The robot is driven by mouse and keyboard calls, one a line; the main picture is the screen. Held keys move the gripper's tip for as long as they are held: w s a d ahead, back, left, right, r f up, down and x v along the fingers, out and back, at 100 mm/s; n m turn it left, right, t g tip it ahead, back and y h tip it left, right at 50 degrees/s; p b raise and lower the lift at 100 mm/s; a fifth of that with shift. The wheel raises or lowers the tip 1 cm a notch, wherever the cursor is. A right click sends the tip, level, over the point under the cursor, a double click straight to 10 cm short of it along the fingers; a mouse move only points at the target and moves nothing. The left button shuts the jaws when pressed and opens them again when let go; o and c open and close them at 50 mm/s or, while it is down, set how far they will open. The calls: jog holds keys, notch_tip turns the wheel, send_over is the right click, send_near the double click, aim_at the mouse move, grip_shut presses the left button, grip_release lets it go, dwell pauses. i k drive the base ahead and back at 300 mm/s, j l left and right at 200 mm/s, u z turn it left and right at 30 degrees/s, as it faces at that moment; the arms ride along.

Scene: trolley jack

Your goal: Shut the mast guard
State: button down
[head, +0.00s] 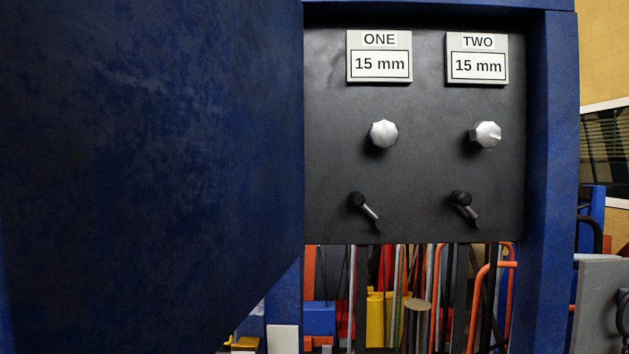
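A large dark blue panel (150,160), which looks like the mast guard, fills the left half of the head view. It seems to stand swung out towards me, with its right edge by the left side of a black control panel (425,165). The black panel is uncovered inside a blue frame (550,180). Whether the guard has a handle or latch cannot be seen. My gripper is not in view.
The black panel carries two labels, ONE (379,65) and TWO (477,66), each reading 15 mm. Below are two silver knobs (384,133) and two small levers (369,208). Coloured rods and pipes (400,290) show underneath. A grey board (598,300) stands at the right.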

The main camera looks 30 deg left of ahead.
aim_at(152, 152)
jog(key=k+j+u, duration=0.15)
jog(key=j+u, duration=0.2)
jog(key=k+j+u, duration=0.1)
jog(key=j+u, duration=0.2)
jog(key=j, duration=0.15)
jog(key=j+u, duration=0.35)
jog(key=k+j, duration=0.05)
jog(key=j, duration=0.05)
